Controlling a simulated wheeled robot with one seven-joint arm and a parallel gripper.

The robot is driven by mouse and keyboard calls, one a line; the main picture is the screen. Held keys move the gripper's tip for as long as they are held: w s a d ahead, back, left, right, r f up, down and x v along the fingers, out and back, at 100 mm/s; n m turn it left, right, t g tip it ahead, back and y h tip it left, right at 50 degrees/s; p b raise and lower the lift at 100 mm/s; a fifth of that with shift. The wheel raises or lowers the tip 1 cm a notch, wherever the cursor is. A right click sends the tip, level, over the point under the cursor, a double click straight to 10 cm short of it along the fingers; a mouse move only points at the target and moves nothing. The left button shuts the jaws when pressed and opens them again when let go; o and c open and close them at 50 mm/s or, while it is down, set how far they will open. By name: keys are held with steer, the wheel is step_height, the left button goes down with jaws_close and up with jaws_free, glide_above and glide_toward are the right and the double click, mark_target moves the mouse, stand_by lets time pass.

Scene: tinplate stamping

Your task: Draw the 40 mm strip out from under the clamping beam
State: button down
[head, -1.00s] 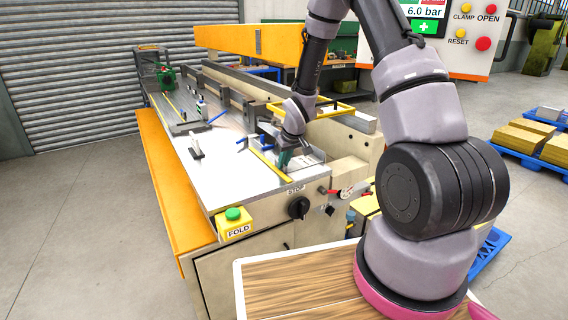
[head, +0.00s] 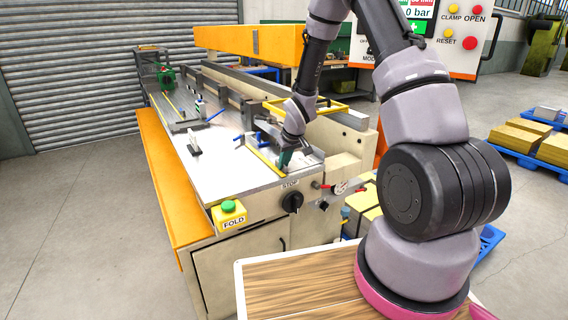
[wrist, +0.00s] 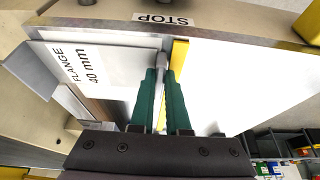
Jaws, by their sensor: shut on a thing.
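The 40 mm strip (wrist: 75,62) is a pale plate marked "FLANGE 40 mm", on the left in the wrist view. My gripper (wrist: 163,75) has its green fingers closed on a narrow grey piece at the strip's right edge. Exactly how this piece joins the strip cannot be told. In the head view my gripper (head: 284,158) is low over the near end of the machine table. The clamping beam (head: 235,87) is the long grey bar along the back of the bed. The strip's contact with the beam is hidden.
A yellow edge strip (wrist: 180,58) lies just right of my fingers. The metal bed (head: 215,150) carries a white-handled toggle (head: 194,146) and blue-handled parts. A green FOLD button (head: 229,207) and black STOP knob (head: 292,201) are at the near end. The control panel (head: 445,40) stands behind my arm.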

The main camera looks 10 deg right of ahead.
steer(key=shift+s+d, duration=0.1)
steer(key=shift+s, duration=0.3)
stand_by(0.3)
steer(key=c, duration=0.8)
jaws_free()
steer(key=v, duration=1)
steer(key=shift+s+d+r, duration=0.1)
steer(key=shift+r, duration=0.25)
